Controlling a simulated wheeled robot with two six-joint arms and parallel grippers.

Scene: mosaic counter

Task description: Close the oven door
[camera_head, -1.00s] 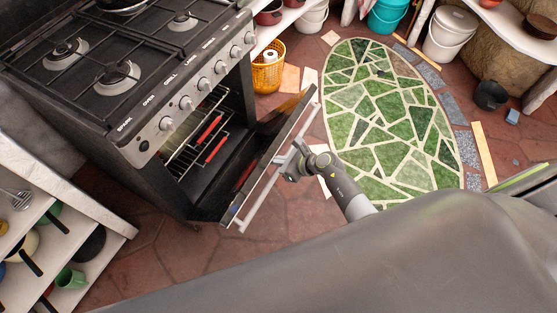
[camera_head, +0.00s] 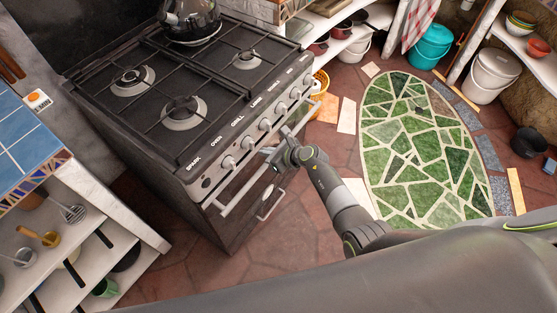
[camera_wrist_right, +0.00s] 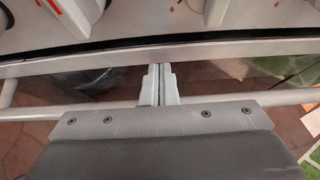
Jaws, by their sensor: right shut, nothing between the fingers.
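The oven (camera_head: 190,185) stands at the left in the head view. Its door is up against the front or very nearly so, under the knob panel; the head view cannot settle whether a small gap remains. The door's pale bar handle (camera_head: 243,192) runs along its upper front. My right gripper (camera_head: 272,155) is shut and empty at the handle. In the right wrist view the closed fingers (camera_wrist_right: 160,84) cross over the handle bar (camera_wrist_right: 50,112), tips at the door's pale top edge (camera_wrist_right: 90,66). A thin dark line separates that edge from the panel. My left gripper is out of view.
A kettle (camera_head: 190,18) stands on the stove top. A lower handle (camera_head: 270,203) sits beneath the door. Open shelves (camera_head: 75,260) are at the left. The floor with the green mosaic (camera_head: 425,150) is clear to the right.

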